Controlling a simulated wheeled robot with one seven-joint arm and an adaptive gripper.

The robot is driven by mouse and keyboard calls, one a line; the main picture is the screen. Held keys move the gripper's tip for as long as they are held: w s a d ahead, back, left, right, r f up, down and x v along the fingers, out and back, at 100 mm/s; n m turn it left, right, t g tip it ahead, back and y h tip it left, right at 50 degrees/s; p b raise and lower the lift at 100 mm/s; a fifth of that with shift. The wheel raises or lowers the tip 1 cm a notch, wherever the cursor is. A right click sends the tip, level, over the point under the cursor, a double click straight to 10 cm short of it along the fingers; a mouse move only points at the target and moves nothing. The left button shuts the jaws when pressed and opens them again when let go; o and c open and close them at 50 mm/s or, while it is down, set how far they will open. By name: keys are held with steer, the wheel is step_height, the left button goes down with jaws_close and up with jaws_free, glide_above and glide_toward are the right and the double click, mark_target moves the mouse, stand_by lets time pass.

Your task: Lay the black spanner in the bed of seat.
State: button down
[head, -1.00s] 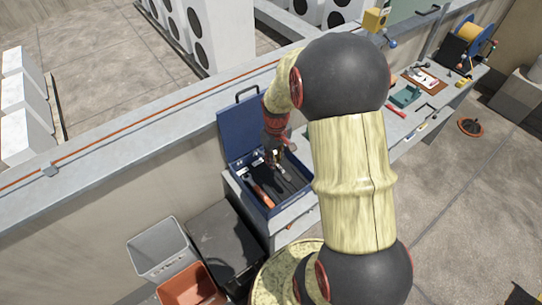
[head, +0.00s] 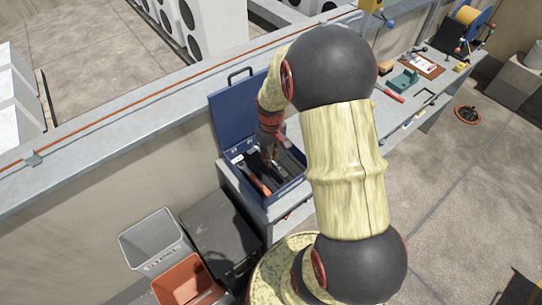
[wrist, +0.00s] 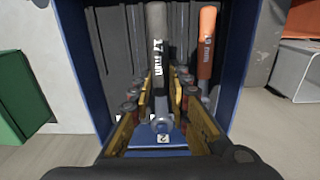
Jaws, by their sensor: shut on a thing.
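The black spanner (wrist: 157,45), marked 17 mm, points away from me in the wrist view, its metal ring end (wrist: 162,124) between my fingers. My gripper (wrist: 162,112) is shut on that end, inside or just over the open blue toolbox (wrist: 238,65). I cannot tell whether the spanner touches the bed beneath it. A small plate marked 2 (wrist: 163,138) shows just below the ring end. An orange-handled spanner (wrist: 206,45) lies to the right. In the head view my gripper (head: 270,156) is at the toolbox (head: 291,186), and my arm hides part of it.
The toolbox's blue lid (head: 240,110) stands open at the back, against the parapet. A grey bin (head: 152,243) and an orange bin (head: 187,281) stand at the lower left. A grey bench (head: 420,108) with several tools runs off to the right.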

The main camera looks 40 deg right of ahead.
mark_target(271, 170)
steer(key=shift+f+b, duration=1.45)
steer(key=shift+f, duration=0.75)
steer(key=shift+f, duration=0.35)
steer(key=c, duration=1.6)
jaws_free()
step_height(271, 170, up, 12)
steer(key=shift+m, duration=0.3)
